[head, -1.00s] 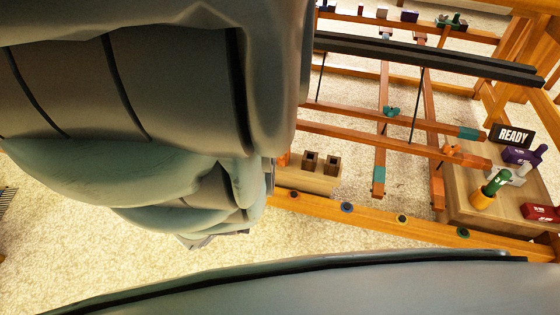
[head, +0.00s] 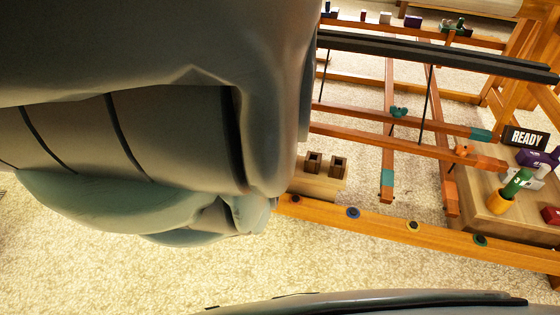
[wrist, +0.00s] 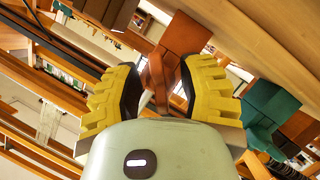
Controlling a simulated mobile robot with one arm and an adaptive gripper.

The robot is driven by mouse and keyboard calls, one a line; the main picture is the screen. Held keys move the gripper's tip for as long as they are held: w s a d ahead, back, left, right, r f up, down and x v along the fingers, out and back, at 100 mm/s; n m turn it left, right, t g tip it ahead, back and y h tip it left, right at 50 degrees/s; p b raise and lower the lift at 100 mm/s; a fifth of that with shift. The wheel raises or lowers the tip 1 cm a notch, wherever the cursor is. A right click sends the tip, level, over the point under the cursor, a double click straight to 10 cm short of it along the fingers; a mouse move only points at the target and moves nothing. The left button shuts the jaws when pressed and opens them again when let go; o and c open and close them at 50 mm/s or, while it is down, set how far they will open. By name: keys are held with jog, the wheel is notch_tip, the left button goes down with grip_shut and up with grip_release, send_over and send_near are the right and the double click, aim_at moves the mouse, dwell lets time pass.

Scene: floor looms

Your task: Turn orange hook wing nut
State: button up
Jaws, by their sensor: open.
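In the head view an orange wing nut (head: 464,150) sits on a wooden bar near its orange-painted end (head: 490,163). In the wrist view my gripper (wrist: 160,74) is open, with its two yellow ribbed fingers apart. An orange-brown winged piece (wrist: 157,80) shows between the fingertips, in front of an orange block-like end (wrist: 184,38). It looks like an orange nut, but I cannot tell whether it is the one in the head view or whether the fingers touch it. My gripper is hidden behind my arm in the head view.
A teal wing nut (head: 398,111) is on another bar. A teal block (wrist: 268,108) is close right of my fingers. A wooden tray (head: 480,205) holds a green-handled tool (head: 517,184) and a READY sign (head: 525,138). The front rail (head: 380,222) crosses below; the carpet before it is clear.

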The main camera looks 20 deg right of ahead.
jog(key=shift+o, duration=0.2)
jog(key=c, duration=0.6)
jog(key=shift+a, duration=0.1)
grip_shut()
jog(key=shift+s, duration=0.1)
